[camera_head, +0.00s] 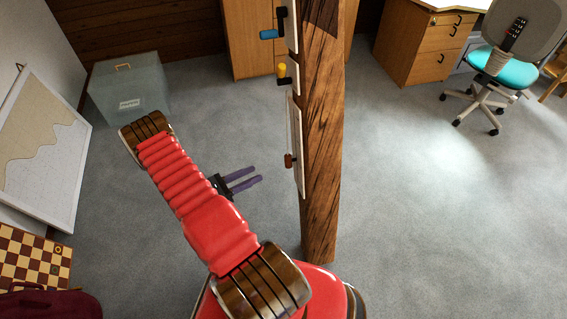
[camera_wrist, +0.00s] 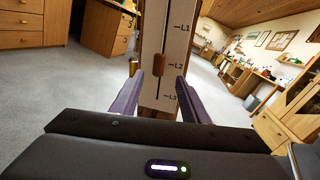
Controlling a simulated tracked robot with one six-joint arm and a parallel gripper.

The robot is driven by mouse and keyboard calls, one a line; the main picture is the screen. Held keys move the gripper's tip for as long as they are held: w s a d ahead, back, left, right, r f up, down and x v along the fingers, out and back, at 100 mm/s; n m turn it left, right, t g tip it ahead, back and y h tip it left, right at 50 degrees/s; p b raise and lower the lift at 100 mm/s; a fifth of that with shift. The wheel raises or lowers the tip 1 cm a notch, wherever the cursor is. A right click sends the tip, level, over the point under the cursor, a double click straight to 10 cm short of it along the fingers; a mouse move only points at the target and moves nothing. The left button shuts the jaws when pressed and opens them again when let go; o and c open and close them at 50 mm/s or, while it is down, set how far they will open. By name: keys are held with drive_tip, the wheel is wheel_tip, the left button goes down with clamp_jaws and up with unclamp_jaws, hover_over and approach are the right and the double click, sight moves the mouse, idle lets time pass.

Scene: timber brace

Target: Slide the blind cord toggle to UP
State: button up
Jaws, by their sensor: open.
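A brown toggle (camera_head: 290,160) sits on the lower white panel of a wooden post in the head view. In the wrist view the brown toggle (camera_wrist: 159,65) is on a dark vertical slot, level with the mark L2. L1 is above it and L3 below; I read no UP mark on this panel (camera_wrist: 179,42). My gripper (camera_head: 259,174) has two purple fingers pointing right toward the panel, with a gap before the toggle. In the wrist view the fingers of my gripper (camera_wrist: 159,78) are apart and empty, left and right of the toggle and slightly lower.
A grey box (camera_head: 128,88), a desk (camera_head: 412,45) and a swivel chair (camera_head: 497,63) stand farther off. Carpet around the post is clear.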

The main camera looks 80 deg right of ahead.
sight(290, 161)
drive_tip(key=shift+s+f, duration=0.3)
drive_tip(key=shift+f, duration=0.2)
drive_tip(key=shift+d, duration=0.1)
drive_tip(key=x, duration=1.3)
drive_tip(key=shift+s+d, duration=0.3)
drive_tip(key=shift+r, duration=0.1)
drive_tip(key=shift+c, duration=0.2)
clamp_jaws()
